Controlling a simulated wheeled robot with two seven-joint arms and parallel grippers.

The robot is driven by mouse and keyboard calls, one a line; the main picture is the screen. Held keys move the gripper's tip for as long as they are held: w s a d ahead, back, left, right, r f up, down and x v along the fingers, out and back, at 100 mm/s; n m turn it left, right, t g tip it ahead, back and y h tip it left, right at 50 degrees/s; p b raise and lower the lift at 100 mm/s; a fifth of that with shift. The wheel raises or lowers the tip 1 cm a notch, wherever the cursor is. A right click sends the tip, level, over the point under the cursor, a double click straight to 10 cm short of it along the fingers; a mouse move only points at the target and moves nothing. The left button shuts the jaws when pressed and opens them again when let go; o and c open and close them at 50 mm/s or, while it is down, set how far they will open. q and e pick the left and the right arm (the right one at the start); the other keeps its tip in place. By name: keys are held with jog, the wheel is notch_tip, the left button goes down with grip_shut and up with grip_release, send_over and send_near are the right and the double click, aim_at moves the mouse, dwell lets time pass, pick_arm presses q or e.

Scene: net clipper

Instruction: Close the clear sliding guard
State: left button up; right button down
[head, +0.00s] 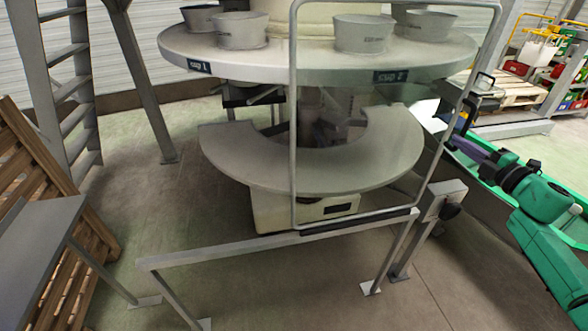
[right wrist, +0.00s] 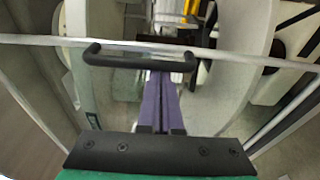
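The clear sliding guard (head: 294,130) is a see-through panel in a light metal frame, upright in front of the right half of the round machine in the head view. Its black handle (head: 482,84) is at the frame's right edge. In the right wrist view the handle (right wrist: 140,60) is a dark bar crossing above the fingertips. My right gripper (head: 468,146) reaches in from the right, below the handle. Its purple fingers (right wrist: 162,78) lie side by side, shut, with tips by the bar; I cannot tell whether they touch it. My left gripper is out of view.
A round table (head: 240,65) with several cups stands behind the guard, above a curved lower shelf (head: 245,165). Wooden slats (head: 35,170) and a ladder are at left.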

jog(key=shift+d, duration=0.15)
notch_tip(320, 180, up, 20)
jog(key=p, duration=1.6)
